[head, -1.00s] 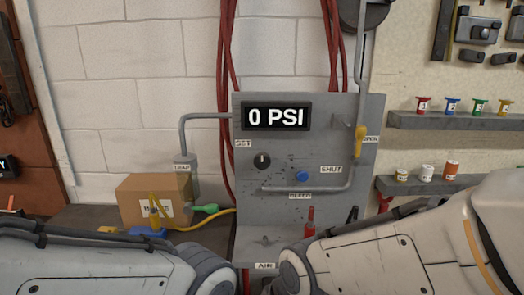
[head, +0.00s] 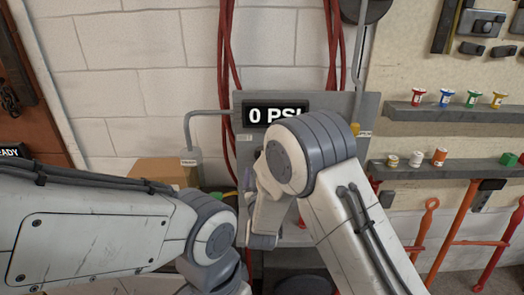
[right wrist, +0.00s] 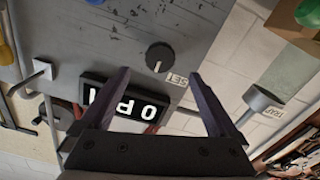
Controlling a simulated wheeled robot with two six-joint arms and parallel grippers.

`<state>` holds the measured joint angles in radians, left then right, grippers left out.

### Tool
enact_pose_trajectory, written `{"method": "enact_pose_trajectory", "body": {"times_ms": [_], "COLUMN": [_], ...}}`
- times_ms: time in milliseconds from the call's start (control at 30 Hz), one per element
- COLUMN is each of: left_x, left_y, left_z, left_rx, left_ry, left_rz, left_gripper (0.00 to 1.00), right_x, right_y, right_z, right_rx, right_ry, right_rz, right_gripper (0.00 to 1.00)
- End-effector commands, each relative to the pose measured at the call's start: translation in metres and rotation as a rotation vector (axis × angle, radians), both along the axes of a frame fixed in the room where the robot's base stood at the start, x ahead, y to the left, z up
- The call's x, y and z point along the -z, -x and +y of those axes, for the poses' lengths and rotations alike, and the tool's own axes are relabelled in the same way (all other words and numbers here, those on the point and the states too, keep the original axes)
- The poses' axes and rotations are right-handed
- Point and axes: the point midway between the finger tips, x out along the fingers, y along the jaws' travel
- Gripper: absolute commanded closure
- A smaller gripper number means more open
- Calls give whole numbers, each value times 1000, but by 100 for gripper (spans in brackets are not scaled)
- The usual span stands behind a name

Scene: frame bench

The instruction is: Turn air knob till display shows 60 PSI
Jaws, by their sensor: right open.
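The display (head: 262,113) on the grey panel (head: 360,105) reads 0 PSI, its right end covered by my right arm. In the right wrist view the display (right wrist: 97,92) appears upside down and partly behind a finger. The round black knob (right wrist: 160,56), beside the SET label (right wrist: 177,80), has a white mark pointing toward the display side. My right gripper (right wrist: 160,75) is open and empty, with the knob showing between and just beyond its fingertips; the exact gap is unclear. My right arm hides the knob in the head view. My left gripper is out of view.
A cardboard box (head: 165,172) stands left of the panel. Red hoses (head: 227,60) hang on the wall. A pipe with a cup (right wrist: 262,98) labelled TRAP is beside the panel. Shelves (head: 440,117) with small coloured items are at the right.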

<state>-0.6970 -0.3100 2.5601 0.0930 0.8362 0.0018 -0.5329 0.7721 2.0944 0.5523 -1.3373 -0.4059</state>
Motion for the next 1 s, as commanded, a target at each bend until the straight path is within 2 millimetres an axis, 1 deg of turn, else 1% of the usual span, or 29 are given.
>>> {"method": "enact_pose_trajectory", "body": {"times_ms": [33,300,500,700,967,1000], "left_x": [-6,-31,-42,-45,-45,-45], "left_y": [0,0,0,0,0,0], "left_z": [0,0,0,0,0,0], "left_rx": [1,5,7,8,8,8], "left_ry": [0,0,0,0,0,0], "left_rz": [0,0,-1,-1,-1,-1], "left_gripper": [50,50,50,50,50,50], "right_x": [-3,-4,-2,0,0,0], "right_y": [-7,-57,-83,-94,-95,-95], "right_z": [-1,-1,0,0,0,0], "right_rx": [3,0,-2,-2,-2,-2], "right_ry": [0,-1,0,0,-1,-1], "right_rz": [-1,1,1,3,3,3], "right_gripper": [5,5,5,5,5,16]}}
